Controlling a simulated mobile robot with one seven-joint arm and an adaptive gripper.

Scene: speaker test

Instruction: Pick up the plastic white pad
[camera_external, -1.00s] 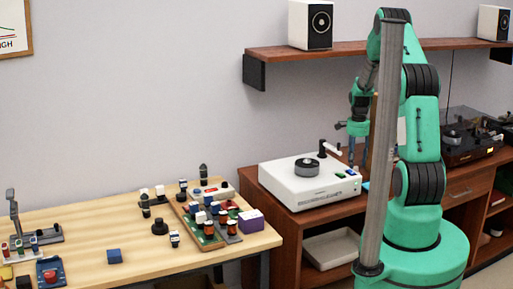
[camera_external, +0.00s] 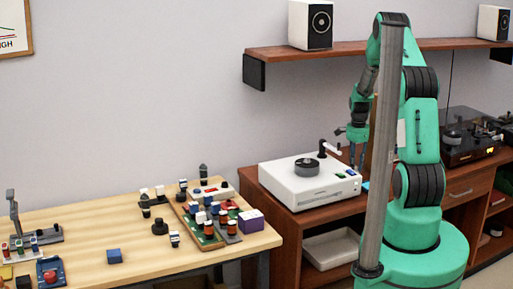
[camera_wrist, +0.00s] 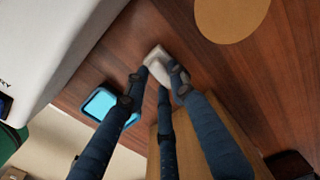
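The white pad (camera_wrist: 158,64) is small and pale and lies over the brown wooden cabinet top in the wrist view. My gripper (camera_wrist: 159,78) has its dark fingers around it, with fingertips at or very near its left and right sides and one finger in front. The fingers cover part of the pad. Whether they press on it cannot be told. In the external view my gripper (camera_external: 357,165) points down just right of the white turntable, and the pad cannot be made out there.
A light blue square dish (camera_wrist: 99,103) lies left of the fingers. A tan round disc (camera_wrist: 232,14) lies at the upper right. The white turntable (camera_external: 309,187) stands close on the left, and a wooden block (camera_wrist: 200,132) is below the fingers. A shelf (camera_external: 350,49) hangs above.

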